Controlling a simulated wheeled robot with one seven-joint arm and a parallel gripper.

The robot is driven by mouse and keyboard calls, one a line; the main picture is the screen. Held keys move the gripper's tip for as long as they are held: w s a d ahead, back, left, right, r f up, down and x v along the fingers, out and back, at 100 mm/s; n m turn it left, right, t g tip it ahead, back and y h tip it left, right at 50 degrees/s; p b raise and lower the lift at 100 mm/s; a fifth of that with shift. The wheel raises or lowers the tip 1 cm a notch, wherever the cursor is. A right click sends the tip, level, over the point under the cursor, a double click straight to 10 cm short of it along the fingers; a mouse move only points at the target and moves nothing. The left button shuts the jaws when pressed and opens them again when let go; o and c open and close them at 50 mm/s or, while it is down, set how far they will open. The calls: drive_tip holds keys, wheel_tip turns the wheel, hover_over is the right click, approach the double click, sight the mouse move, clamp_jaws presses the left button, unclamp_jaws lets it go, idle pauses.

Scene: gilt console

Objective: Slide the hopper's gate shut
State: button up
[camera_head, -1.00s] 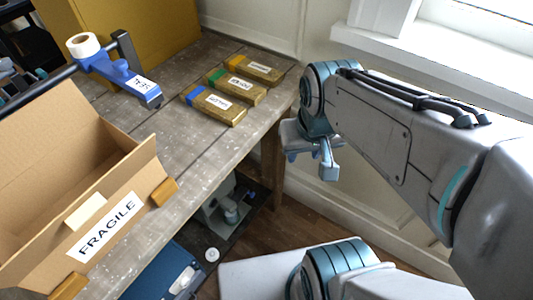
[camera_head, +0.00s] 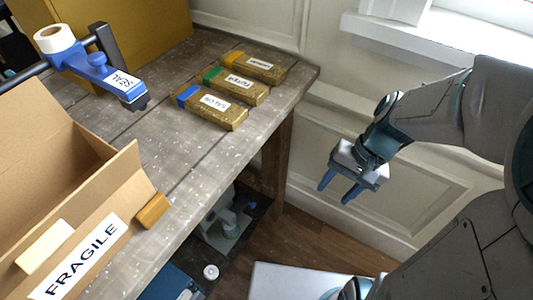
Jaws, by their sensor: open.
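I cannot make out a hopper or its gate in the head view. My gripper (camera_head: 335,193) hangs in the air right of the wooden table, beyond its edge. Its two blue fingers are apart, point down to the left, and hold nothing. The panelled wall is behind it.
The table (camera_head: 160,145) bears three labelled blocks, with yellow (camera_head: 254,67), green (camera_head: 236,85) and blue (camera_head: 211,106) ends. A blue tape dispenser (camera_head: 98,75) and an open cardboard box marked FRAGILE (camera_head: 118,190) are at left. A yellow case (camera_head: 130,30) stands behind. A window sill (camera_head: 420,48) is upper right.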

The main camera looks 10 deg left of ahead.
drive_tip(key=w+a+f+m+g+y+b, duration=0.1)
drive_tip(key=a+f+m+y+b, duration=0.15)
drive_tip(key=f, duration=0.45)
drive_tip(key=w+a+f+m+g+y+b, duration=0.1)
drive_tip(key=a+f+y+b, duration=0.25)
drive_tip(key=f, duration=0.35)
drive_tip(key=m+t+y+b, duration=0.7)
drive_tip(key=m+t+b, duration=0.4)
drive_tip(key=m+b, duration=0.8)
approach(242, 208)
drive_tip(key=w+a+n+b, duration=0.1)
drive_tip(key=w+a+n, duration=0.1)
drive_tip(key=w, duration=0.3)
drive_tip(key=shift+b+x, duration=0.3)
drive_tip(key=shift+x, duration=0.45)
drive_tip(key=shift+s, duration=0.1)
